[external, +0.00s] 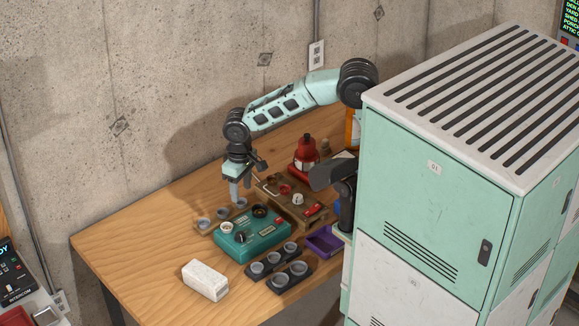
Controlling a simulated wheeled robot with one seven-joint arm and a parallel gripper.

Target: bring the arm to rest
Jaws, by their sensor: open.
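My arm is mint green with black joints and reaches left over a wooden table (130,235). My gripper (240,193) points down above the far edge of a teal box with dials (255,240). Its pale fingers hang close to small round cups behind that box. The gap between the fingers is small in this view, and I see nothing held between them. I cannot tell whether the fingertips touch anything.
A white block (205,280) lies near the front edge. Dark trays with round cups (280,262) and a purple tray (323,242) stand to the right. A brown panel (310,207) and red object (305,155) stand behind. A mint cabinet (435,190) blocks the right. The table's left is clear.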

